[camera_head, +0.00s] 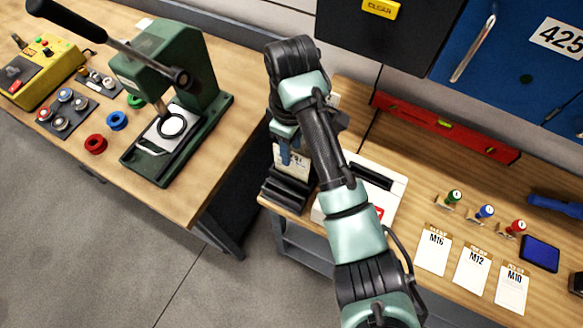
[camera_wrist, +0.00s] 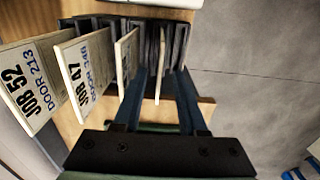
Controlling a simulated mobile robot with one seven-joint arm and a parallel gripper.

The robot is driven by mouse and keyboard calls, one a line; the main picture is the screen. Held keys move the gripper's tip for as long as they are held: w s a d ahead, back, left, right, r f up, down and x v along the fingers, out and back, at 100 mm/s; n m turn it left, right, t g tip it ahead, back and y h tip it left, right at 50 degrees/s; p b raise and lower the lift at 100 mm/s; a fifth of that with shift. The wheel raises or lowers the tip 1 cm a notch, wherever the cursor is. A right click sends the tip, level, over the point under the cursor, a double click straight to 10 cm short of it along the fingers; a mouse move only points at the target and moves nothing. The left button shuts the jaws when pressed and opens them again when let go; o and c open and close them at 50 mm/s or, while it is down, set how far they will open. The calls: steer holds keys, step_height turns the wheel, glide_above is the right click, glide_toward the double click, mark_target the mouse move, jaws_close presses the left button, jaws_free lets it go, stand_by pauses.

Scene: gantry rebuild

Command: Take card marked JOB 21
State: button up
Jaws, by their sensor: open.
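Several white cards stand upright in a dark slotted rack (camera_head: 283,192), which also shows in the wrist view (camera_wrist: 112,22). Two read JOB 52 (camera_wrist: 32,85) and JOB 47 (camera_wrist: 83,72). A third card (camera_wrist: 125,58) is turned nearly edge-on. A fourth card (camera_wrist: 161,66) is edge-on between the blue fingers of my gripper (camera_wrist: 159,80), with a gap on each side. Neither of these two shows a readable mark, so I cannot tell which is JOB 21. In the head view my gripper (camera_head: 286,150) is over the rack, partly hidden by my arm.
A white slotted box (camera_head: 392,190) stands right of the rack, partly behind my arm. Cards M16 (camera_head: 434,250), M12 (camera_head: 472,270) and M10 (camera_head: 511,288) lie near several stamps. A green press (camera_head: 205,90) stands on the left bench. A red level (camera_head: 440,125) lies behind.

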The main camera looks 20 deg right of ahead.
steer(key=shift+f, duration=1)
jaws_close()
stand_by(0.7)
